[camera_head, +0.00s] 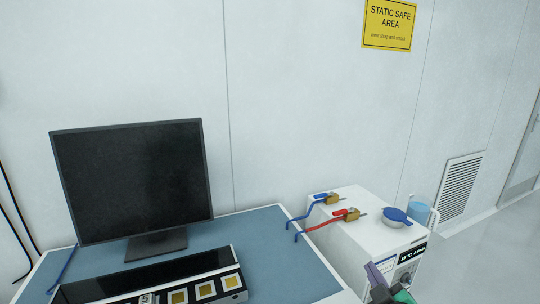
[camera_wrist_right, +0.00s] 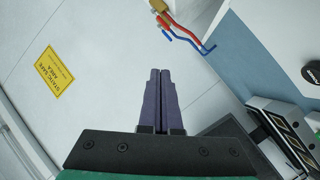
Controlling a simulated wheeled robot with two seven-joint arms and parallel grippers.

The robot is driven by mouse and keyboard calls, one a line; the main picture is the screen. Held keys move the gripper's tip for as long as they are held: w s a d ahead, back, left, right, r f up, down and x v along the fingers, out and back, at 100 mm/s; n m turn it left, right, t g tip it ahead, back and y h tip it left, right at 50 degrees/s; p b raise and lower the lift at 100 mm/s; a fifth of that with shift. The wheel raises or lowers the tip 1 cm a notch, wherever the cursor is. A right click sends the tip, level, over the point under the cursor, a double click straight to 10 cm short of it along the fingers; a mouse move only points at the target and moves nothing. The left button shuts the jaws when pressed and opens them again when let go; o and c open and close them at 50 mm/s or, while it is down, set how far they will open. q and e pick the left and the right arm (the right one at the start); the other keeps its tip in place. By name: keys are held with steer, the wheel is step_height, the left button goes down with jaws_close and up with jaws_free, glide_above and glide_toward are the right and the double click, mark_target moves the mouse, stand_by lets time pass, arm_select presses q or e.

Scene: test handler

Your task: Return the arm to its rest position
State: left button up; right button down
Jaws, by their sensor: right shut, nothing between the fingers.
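My right gripper (camera_head: 378,276) shows at the bottom right of the head view, in front of the white chiller box. In the right wrist view its two purple fingers (camera_wrist_right: 161,74) lie together, with nothing between them. The fingers point toward the white wall, clear of any object. Most of my right arm is outside the head view. My left gripper is in neither view.
A blue-topped bench (camera_head: 225,262) holds a black monitor (camera_head: 130,175) and a dark tray with gold squares (camera_head: 205,291). The white box (camera_head: 350,236) beside it carries red and blue hoses (camera_head: 325,223) and a blue-lidded cap (camera_head: 396,216). A yellow sign (camera_head: 389,24) hangs on the wall.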

steer(key=s+f+m+g+y, duration=0.2)
steer(key=s+f+m+g, duration=0.4)
steer(key=s+f+g, duration=0.95)
steer(key=s+f+t, duration=0.1)
steer(key=s+f, duration=0.2)
steer(key=f, duration=1)
steer(key=s+f+t, duration=0.1)
steer(key=s+f, duration=0.2)
steer(key=f, duration=1)
steer(key=s+d+f+g, duration=0.1)
steer(key=s+d+f, duration=0.1)
steer(key=s+f, duration=1.2)
steer(key=s, duration=0.3)
steer(key=shift+d+f+n+h, duration=0.2)
steer(key=shift+f+n+h, duration=0.1)
steer(key=shift+f, duration=0.1)
